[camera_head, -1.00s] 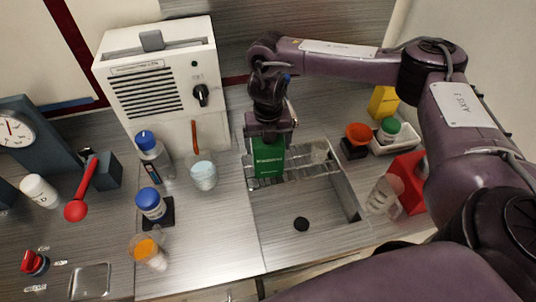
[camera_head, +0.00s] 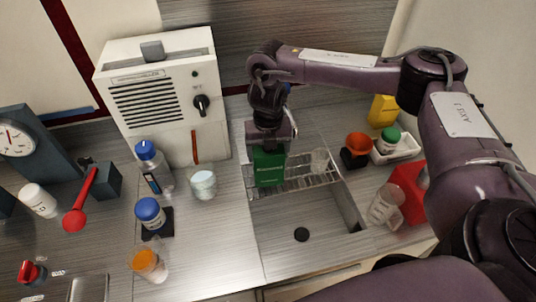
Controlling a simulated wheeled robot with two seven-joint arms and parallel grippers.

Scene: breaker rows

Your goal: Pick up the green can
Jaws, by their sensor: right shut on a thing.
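The green can (camera_head: 269,168) is a box-like green container with faint white lettering, at the back left of the sink. My right gripper (camera_head: 268,146) comes down from above and is shut on its top. The can is upright, in front of or just over the wire rack (camera_head: 300,178); I cannot tell whether it touches the rack. The gripper's fingertips are partly hidden by the gripper body. My left gripper is not in view.
A clear glass (camera_head: 319,161) stands on the rack right of the can. A white appliance (camera_head: 160,95) stands at the back left. An orange cup (camera_head: 358,146), a white tray (camera_head: 396,152) and a red block (camera_head: 408,185) are right of the sink. The sink basin (camera_head: 300,215) is clear.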

